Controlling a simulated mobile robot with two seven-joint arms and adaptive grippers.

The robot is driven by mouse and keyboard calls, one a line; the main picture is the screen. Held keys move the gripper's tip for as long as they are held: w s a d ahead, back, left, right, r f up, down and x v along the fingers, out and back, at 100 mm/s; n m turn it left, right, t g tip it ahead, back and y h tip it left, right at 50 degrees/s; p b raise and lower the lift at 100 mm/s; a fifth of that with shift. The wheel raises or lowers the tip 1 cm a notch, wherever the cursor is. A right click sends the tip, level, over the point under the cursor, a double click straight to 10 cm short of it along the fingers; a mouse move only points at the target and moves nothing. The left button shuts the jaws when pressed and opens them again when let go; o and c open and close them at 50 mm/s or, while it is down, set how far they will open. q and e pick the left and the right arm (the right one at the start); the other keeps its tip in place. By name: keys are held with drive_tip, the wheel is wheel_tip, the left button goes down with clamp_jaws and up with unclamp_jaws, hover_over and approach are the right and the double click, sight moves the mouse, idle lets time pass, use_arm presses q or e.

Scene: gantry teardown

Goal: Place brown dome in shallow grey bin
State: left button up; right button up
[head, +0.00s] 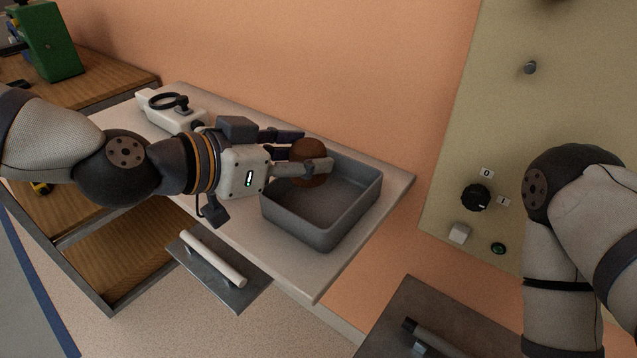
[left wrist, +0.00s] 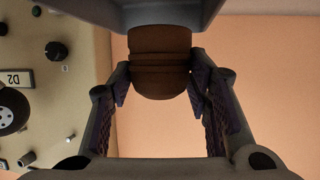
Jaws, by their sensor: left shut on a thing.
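The brown dome (head: 307,152) is between the fingers of my left gripper (head: 316,150), which is shut on it. In the head view the dome overlaps the back left rim of the shallow grey bin (head: 333,228). The bin stands on the pale tabletop, and its visible floor is empty. In the left wrist view the dome (left wrist: 160,72) sits between both fingertips, with a grey surface, likely the bin (left wrist: 210,8), close past it. The dome's exact height over the bin is hard to tell. My right gripper is not in view.
A white device with a black ring (head: 172,110) stands behind my left arm on the tabletop (head: 385,185). A plate with a pale handle (head: 212,258) is at the table's front. A panel with a black knob (head: 475,197) is on the right. A green box (head: 50,40) stands far left.

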use_arm(q)
drive_tip(key=shift+w+d+f, duration=0.2)
drive_tip(key=shift+d+f, duration=0.45)
drive_tip(key=shift+f, duration=0.35)
drive_tip(key=f, duration=0.2)
drive_tip(key=d+f+b, duration=0.1)
drive_tip(key=f, duration=0.1)
drive_tip(key=shift+a+r, duration=0.1)
drive_tip(key=shift+r, duration=0.05)
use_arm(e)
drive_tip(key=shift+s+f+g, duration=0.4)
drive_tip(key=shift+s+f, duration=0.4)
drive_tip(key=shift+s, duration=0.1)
use_arm(q)
drive_tip(key=o, duration=0.9)
